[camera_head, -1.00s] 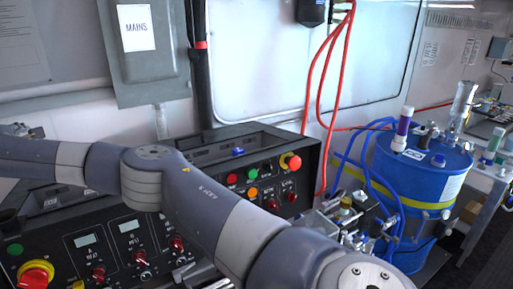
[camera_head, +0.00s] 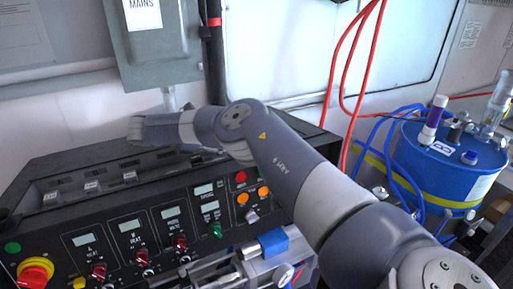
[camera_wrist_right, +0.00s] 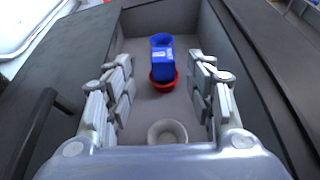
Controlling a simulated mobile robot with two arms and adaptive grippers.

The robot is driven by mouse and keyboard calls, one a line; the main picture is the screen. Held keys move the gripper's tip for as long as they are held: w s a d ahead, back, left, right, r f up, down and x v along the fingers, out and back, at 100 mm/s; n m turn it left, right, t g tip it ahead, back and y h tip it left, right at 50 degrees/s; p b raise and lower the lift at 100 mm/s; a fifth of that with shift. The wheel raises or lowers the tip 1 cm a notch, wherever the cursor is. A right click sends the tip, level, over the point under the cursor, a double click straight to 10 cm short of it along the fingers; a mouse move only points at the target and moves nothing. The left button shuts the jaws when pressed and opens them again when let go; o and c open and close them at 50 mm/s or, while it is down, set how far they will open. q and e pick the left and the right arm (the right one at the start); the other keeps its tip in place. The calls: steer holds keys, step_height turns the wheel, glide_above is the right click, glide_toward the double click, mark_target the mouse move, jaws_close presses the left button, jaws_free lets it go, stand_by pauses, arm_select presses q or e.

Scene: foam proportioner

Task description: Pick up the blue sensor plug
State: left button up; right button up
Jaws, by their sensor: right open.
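The blue sensor plug (camera_wrist_right: 163,62) shows in the right wrist view, in a grey recess, with a pale label on it. A red ring-like part (camera_wrist_right: 163,82) shows at its near end. My right gripper (camera_wrist_right: 160,70) is open, with its fingers on either side of the plug and clear space between each finger and it. I cannot tell the height of the fingertips above the plug. In the head view my right arm crosses the console and hides the plug; its gripper is mostly hidden too. My left gripper is not in view.
A pale round cup-like part (camera_wrist_right: 167,131) lies in the recess nearer my palm. The recess walls (camera_wrist_right: 225,45) are close on both sides. The console (camera_head: 130,235) carries several knobs and displays. A blue drum (camera_head: 445,175) with blue hoses and red cables stands to the right.

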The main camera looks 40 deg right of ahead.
steer(key=x, duration=0.4)
steer(key=shift+s+d, duration=0.25)
steer(key=shift+d, duration=0.1)
steer(key=x, duration=0.3)
steer(key=shift+s+f, duration=0.1)
steer(key=shift+f, duration=0.35)
steer(key=shift+s+d+f, duration=0.1)
steer(key=shift+s+d, duration=0.05)
steer(key=shift+d, duration=0.45)
steer(key=shift+a, duration=0.2)
steer(key=c, duration=1.2)
